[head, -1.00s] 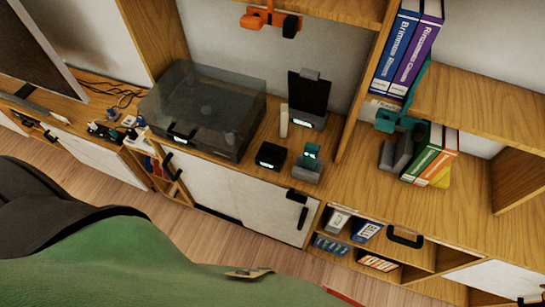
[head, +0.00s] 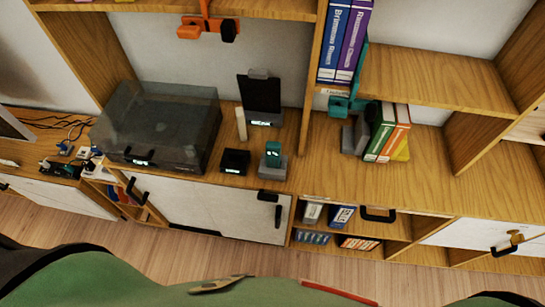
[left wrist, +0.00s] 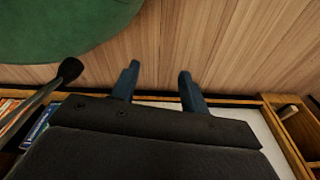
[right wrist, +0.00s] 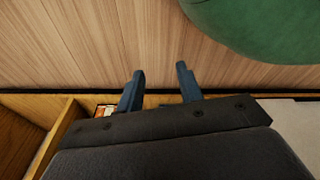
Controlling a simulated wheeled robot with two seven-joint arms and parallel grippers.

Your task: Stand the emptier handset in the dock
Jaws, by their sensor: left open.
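On the cabinet top in the head view, a small teal piece with a lit display (head: 273,152) stands upright in a grey block (head: 272,170). A low black box with a lit display (head: 235,161) sits to its left. Behind them a tall black panel (head: 259,95) leans on a stand with a lit label. I cannot tell which of these are the handsets or the dock, and the displays are too small to read. My left gripper (left wrist: 159,75) and right gripper (right wrist: 160,74) are open and empty, over floor and cabinet front. Neither shows in the head view.
A turntable with a dark cover (head: 160,122) stands left; a slim pale stick (head: 241,124) is beside the panel. Right are a teal bracket (head: 346,106), grey blocks (head: 354,134) and upright books (head: 388,132). An orange fixture (head: 207,27) hangs above. The cabinet top further right is clear.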

